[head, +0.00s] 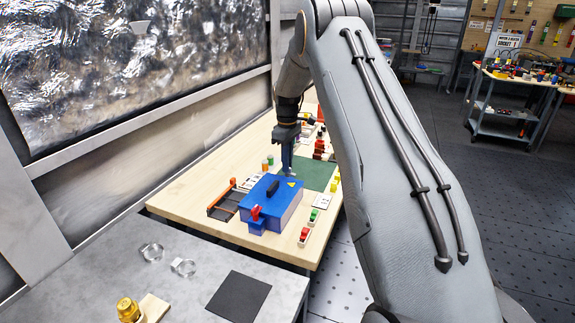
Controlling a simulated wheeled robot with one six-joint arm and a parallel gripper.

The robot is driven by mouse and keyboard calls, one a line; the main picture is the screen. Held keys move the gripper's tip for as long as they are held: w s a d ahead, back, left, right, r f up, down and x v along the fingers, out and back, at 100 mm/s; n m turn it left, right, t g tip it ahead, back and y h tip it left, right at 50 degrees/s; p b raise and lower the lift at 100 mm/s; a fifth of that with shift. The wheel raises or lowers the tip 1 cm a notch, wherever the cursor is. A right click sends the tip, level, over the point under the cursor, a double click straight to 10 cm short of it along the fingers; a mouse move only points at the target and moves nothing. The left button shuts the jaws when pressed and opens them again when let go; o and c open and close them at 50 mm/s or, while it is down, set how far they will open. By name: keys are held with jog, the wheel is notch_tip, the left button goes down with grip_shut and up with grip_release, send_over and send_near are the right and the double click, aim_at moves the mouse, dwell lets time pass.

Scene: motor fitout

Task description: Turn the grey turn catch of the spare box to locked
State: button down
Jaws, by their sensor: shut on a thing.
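My gripper (287,170) points down at the far edge of the box. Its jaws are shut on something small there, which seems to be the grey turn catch. The jaws and the box hide that part, so I cannot see which way the catch is turned.
A green mat (318,172) lies behind. A grey table (190,297) in front holds clear rings, a brass part and a black pad.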

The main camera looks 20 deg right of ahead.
jog(key=m+b, duration=0.2)
jog(key=m, duration=0.2)
jog(key=m+b, duration=0.2)
jog(key=m, duration=0.2)
jog(key=shift+m, duration=0.3)
jog(key=m+b, duration=0.1)
jog(key=m, duration=0.3)
jog(key=shift+m+b, duration=0.3)
jog(key=shift+b, duration=0.05)
jog(key=shift+m+b, duration=0.35)
jog(key=shift+m, duration=1.25)
jog(key=c, duration=1.9)
grip_release()
jog(key=shift+o, duration=0.2)
